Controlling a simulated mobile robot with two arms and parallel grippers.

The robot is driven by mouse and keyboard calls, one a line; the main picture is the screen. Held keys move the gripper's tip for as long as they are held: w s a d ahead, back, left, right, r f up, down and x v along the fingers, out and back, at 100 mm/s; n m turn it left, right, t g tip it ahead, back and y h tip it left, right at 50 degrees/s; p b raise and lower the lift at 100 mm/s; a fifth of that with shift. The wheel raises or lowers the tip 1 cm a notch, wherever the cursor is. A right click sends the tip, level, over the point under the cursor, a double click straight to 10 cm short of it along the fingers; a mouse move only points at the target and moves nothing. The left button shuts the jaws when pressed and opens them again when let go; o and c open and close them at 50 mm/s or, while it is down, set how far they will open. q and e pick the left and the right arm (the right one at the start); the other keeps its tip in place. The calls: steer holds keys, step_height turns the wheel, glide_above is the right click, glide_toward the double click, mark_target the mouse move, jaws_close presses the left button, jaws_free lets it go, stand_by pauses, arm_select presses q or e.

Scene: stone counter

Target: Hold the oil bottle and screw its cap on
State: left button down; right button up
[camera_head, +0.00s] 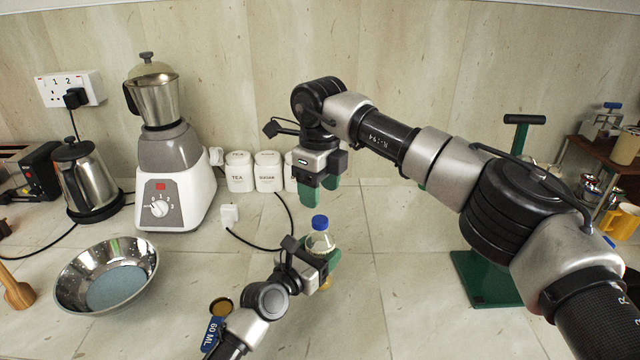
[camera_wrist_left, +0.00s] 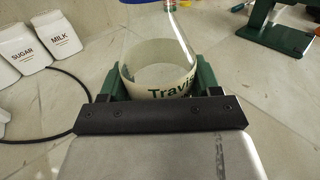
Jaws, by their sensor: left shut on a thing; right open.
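The clear oil bottle (camera_head: 319,241) stands upright near the middle of the counter, with a blue cap (camera_head: 319,222) at its top. Whether the cap is threaded on or only resting cannot be told. My left gripper (camera_head: 325,262) is shut on the bottle's body from the lower left. In the left wrist view, its green fingers (camera_wrist_left: 160,82) lie on both sides of the bottle (camera_wrist_left: 160,58), whose label is partly visible. My right gripper (camera_head: 321,192) is open and empty, its green fingers pointing down just above the cap, apart from it.
A metal bowl (camera_head: 70,285), a mixer grinder (camera_head: 172,190) and a kettle (camera_head: 88,180) stand left. White canisters (camera_head: 270,178) stand behind, with a black cable (camera_head: 262,243) nearby. A green stand (camera_head: 484,278) is right. Free counter lies right of the bottle.

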mark_target(320, 219)
steer(key=shift+r+n, duration=0.6)
steer(key=shift+n, duration=0.6)
steer(key=shift+f, duration=4.05)
steer(key=c, duration=1)
steer(key=o, duration=1.1)
steer(key=shift+c, duration=0.2)
